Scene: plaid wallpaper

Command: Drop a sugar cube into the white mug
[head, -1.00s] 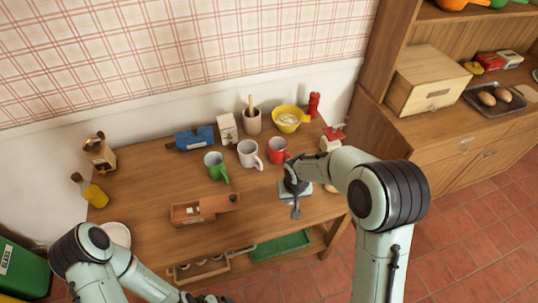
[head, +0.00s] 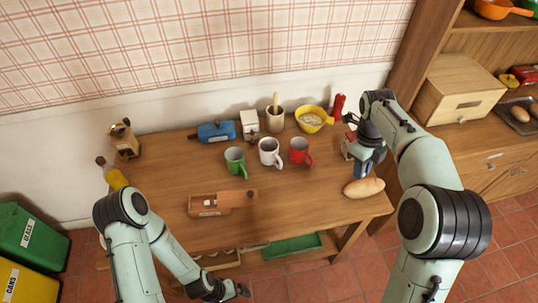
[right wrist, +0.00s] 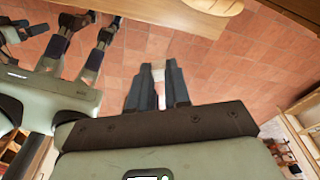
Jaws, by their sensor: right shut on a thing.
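The white mug (head: 270,152) stands upright on the wooden table, between a green mug (head: 235,160) and a red mug (head: 300,152). My right gripper (head: 361,170) is well to the right of it, over the table's right end near a bread loaf (head: 364,188). In the right wrist view the fingers (right wrist: 157,75) are nearly together, with a small pale thing (right wrist: 160,95) between them. It may be a sugar cube, but the view is too coarse to be sure. An open wooden box (head: 222,204) with white bits lies at the table's front. My left gripper (head: 240,291) is low at the bottom edge.
Behind the mugs stand a blue object (head: 216,131), a white box (head: 249,120), a utensil pot (head: 275,118), a yellow bowl (head: 313,119) and a red shaker (head: 338,106). A bottle (head: 112,174) stands far left. The table between the wooden box and the loaf is clear.

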